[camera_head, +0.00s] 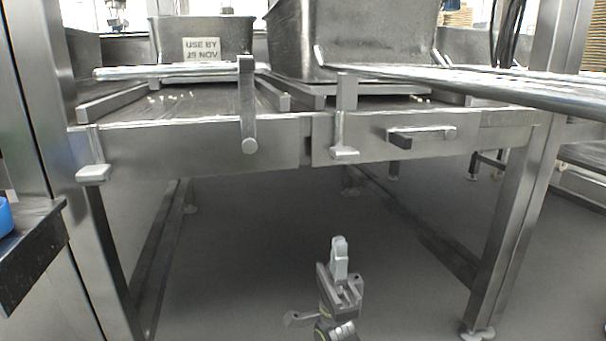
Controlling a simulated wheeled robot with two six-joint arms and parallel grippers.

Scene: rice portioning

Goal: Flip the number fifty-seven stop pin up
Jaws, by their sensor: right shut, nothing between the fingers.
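Two lever-like pins sit on the front rail of the steel table. The left pin (248,110) stands upright, its block end above the table top and its round knob low on the rail. The right pin (425,134) lies flat along the rail, with its block end to the left. No number is legible on either, so I cannot tell which is fifty-seven. My right gripper (339,250) is shut and empty, pointing up in front of and below the table, apart from both pins. My left gripper is not in view.
Long bars (470,82) cross above the front rail. Bracket-like tabs (93,173) and (344,154) jut from the rail. The floor below is open between the legs.

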